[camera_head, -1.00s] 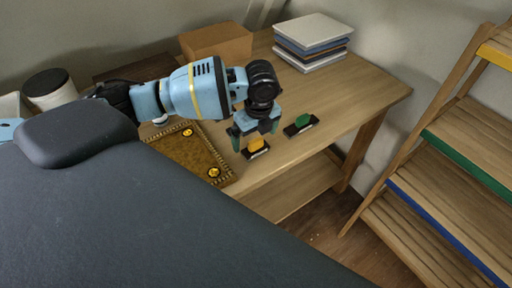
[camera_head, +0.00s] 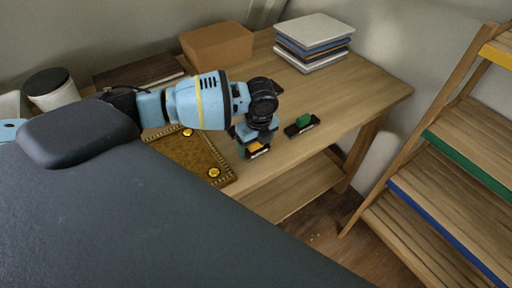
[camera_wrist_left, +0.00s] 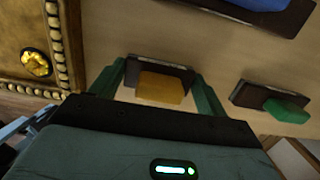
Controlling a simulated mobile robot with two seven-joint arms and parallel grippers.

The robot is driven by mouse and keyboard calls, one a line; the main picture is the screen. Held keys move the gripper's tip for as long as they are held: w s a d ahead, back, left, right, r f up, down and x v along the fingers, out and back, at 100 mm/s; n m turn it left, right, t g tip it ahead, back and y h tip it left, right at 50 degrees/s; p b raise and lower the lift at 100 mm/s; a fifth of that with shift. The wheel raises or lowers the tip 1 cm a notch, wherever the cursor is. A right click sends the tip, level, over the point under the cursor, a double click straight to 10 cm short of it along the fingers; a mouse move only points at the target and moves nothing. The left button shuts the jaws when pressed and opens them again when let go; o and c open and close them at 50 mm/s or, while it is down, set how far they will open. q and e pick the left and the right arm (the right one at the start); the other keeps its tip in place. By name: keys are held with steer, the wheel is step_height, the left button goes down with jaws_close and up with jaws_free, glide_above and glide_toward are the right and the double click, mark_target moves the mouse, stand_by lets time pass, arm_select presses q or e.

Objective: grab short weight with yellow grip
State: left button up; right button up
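The short weight with the yellow grip (camera_head: 255,148) sits on the wooden table near its front edge, partly hidden by my gripper in the head view. In the left wrist view its yellow grip (camera_wrist_left: 160,88) stands on a dark base. My left gripper (camera_head: 254,143) is lowered over it. My right gripper is in neither view.
A weight with a green grip (camera_head: 302,123) stands to the right, close by. The left wrist view shows a blue-grip piece (camera_wrist_left: 262,4) beyond. An ornate gilt panel (camera_head: 190,158) lies left. A box (camera_head: 216,45) and stacked books (camera_head: 313,42) stand at the back.

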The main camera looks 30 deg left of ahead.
arm_select(q)
steer(key=c, duration=0.5)
steer(key=shift+c, duration=0.2)
steer(key=shift+r, duration=0.15)
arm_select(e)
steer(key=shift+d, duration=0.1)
arm_select(q)
steer(key=shift+r, duration=0.55)
step_height(320, 180, up, 2)
steer(key=shift+r, duration=0.25)
steer(key=s, duration=0.5)
steer(key=s+p, duration=0.1)
steer(key=s, duration=0.4)
steer(key=s+r, duration=0.1)
steer(key=s, duration=0.5)
steer(key=shift+d, duration=0.3)
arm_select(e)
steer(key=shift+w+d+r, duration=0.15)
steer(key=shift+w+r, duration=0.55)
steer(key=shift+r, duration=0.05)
